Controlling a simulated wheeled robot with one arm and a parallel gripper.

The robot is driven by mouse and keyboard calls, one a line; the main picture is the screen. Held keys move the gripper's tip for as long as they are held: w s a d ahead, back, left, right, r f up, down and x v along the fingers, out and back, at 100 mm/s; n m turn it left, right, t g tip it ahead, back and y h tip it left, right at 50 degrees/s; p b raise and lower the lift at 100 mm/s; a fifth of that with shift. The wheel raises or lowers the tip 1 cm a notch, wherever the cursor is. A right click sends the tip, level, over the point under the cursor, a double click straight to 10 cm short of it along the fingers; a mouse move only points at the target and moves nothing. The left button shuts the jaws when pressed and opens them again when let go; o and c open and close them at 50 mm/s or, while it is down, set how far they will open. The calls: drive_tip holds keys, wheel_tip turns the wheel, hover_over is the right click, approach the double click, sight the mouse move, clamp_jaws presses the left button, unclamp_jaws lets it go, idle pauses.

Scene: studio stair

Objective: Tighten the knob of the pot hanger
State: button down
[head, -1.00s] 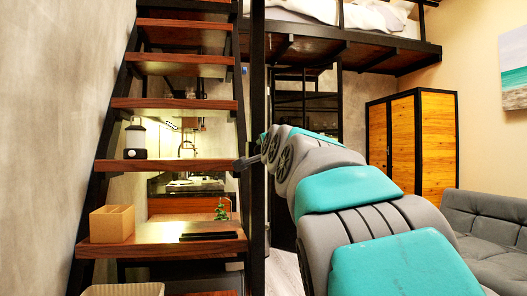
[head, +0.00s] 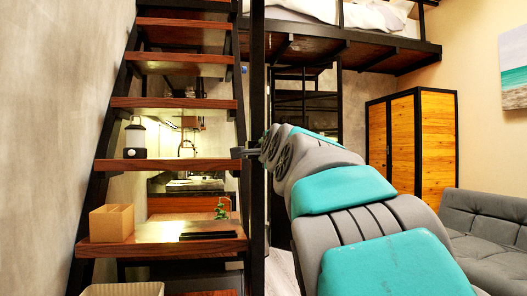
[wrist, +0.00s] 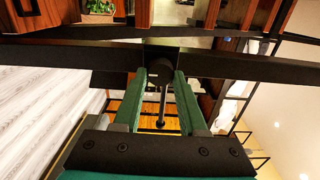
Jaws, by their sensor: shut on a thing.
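In the wrist view, the two green fingers of my gripper (wrist: 160,100) stand on either side of a dark round knob (wrist: 160,60), closed on it. A thin rod with a small round end shows between the fingers below the knob. The knob sits against a black bar, where a dark bracket, seemingly the pot hanger (wrist: 105,79), shows. In the head view, my arm reaches to the black stair post, and a small dark part of the hanger (head: 240,152) shows left of it. The fingertips and knob are too small to make out there.
Wooden stair treads (head: 180,165) rise on the left. They carry a lantern (head: 135,140), a tan box (head: 111,223) and dark flat items (head: 208,235). A green plant (head: 221,208) is near the post. A grey sofa (head: 495,235) and wooden cabinet (head: 436,145) stand right.

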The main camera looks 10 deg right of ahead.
drive_tip(key=shift+c, duration=2.2)
unclamp_jaws()
drive_tip(key=s+b, duration=0.1)
drive_tip(key=s, duration=0.6)
drive_tip(key=shift+s, duration=0.4)
